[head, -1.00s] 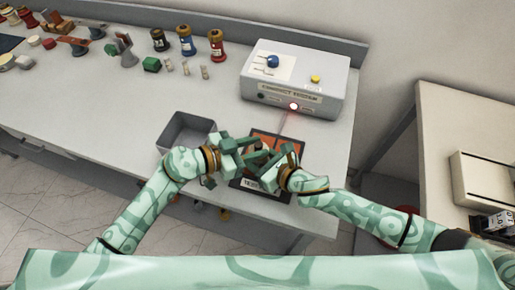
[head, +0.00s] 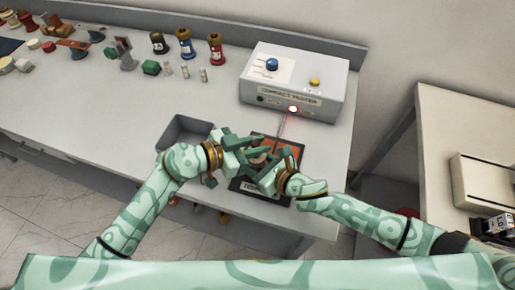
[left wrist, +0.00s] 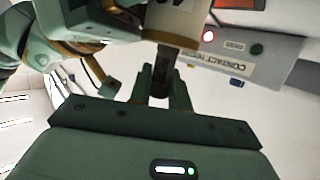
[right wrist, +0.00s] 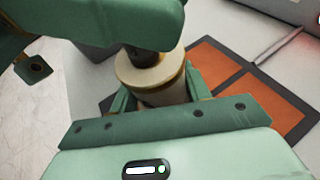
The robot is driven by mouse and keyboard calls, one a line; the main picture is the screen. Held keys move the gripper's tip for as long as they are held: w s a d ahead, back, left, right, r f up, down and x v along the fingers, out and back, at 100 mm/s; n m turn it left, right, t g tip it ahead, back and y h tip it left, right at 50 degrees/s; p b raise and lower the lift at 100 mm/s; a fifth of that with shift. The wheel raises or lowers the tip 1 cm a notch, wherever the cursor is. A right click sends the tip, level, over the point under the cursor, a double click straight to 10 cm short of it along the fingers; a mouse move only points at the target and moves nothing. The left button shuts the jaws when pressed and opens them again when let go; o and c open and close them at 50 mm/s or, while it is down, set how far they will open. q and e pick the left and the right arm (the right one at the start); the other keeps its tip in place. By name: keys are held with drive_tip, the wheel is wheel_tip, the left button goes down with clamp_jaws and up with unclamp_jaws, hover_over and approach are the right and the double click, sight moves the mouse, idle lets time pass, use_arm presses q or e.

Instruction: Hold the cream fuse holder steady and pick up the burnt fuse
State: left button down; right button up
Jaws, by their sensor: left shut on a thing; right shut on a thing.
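The cream fuse holder (right wrist: 155,80) is a short round cylinder with a gold band. My right gripper (head: 266,172) is shut around its body, and its fingers (right wrist: 150,95) flank the holder in the right wrist view. The burnt fuse (left wrist: 160,82) is a dark brown-black stub at the holder's end. My left gripper (head: 250,152) is shut on it, with a finger on each side (left wrist: 161,90) in the left wrist view. The fuse meets the holder's opening; I cannot tell how deep it sits. In the head view the arms mostly hide both things.
A mat with orange pads (head: 292,155) lies beneath the grippers, wired to the grey contact tester (head: 295,82), whose red lamp (head: 293,109) is lit. A grey open bin (head: 185,130) is at left. Several fuses and coloured bushings (head: 185,43) stand farther back.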

sight(257, 142)
use_arm(q)
wheel_tip(257, 142, up, 7)
drive_tip(key=shift+r, duration=0.15)
use_arm(e)
drive_tip(key=shift+d, duration=0.2)
use_arm(q)
drive_tip(key=shift+w+d, duration=0.1)
use_arm(e)
drive_tip(key=o, duration=1.2)
